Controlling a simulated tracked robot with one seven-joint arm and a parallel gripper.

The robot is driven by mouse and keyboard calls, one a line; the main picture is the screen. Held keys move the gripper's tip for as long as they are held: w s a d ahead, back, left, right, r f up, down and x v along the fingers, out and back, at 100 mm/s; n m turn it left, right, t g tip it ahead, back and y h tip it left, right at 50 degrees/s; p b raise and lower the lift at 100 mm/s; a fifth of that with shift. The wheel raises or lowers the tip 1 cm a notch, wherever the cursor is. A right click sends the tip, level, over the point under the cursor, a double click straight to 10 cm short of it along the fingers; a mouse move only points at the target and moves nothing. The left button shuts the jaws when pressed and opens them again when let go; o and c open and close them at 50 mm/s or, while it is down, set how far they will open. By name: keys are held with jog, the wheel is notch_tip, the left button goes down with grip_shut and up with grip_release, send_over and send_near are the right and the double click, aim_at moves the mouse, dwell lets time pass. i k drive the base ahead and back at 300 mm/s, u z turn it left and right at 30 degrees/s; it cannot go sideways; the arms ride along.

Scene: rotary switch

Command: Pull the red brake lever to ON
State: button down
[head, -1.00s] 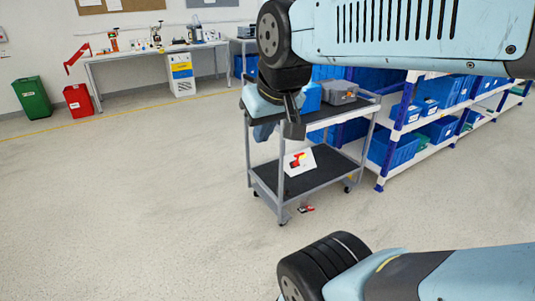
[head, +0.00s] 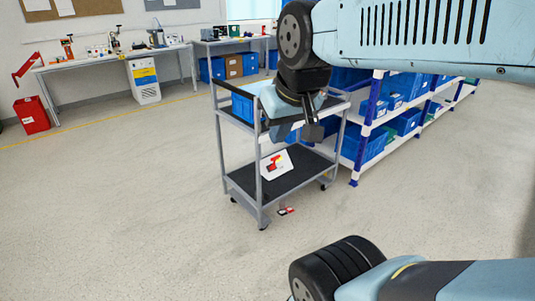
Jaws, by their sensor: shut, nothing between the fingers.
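A small red and white part (head: 285,211), which looks like the brake lever, sits low at the bottom edge of the grey cart (head: 245,190), close to the floor. It is too small to tell its position. A white card (head: 277,163) with a red and yellow picture stands tilted on the cart's lower shelf. My gripper (head: 313,131) is shut and empty, pointing down. In the picture it overlaps the cart's upper shelf, well above the red part; its depth relative to the cart is hard to tell.
A blue bin (head: 243,107) is on the cart's upper shelf, partly hidden by my arm. A rack with blue bins (head: 372,147) stands close behind the cart to the right. A red bin (head: 32,116) and benches are at the back left. Floor in front is clear.

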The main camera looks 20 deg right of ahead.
aim_at(273, 166)
jog(key=z, duration=0.15)
jog(key=i, duration=1.05)
jog(key=u, duration=0.5)
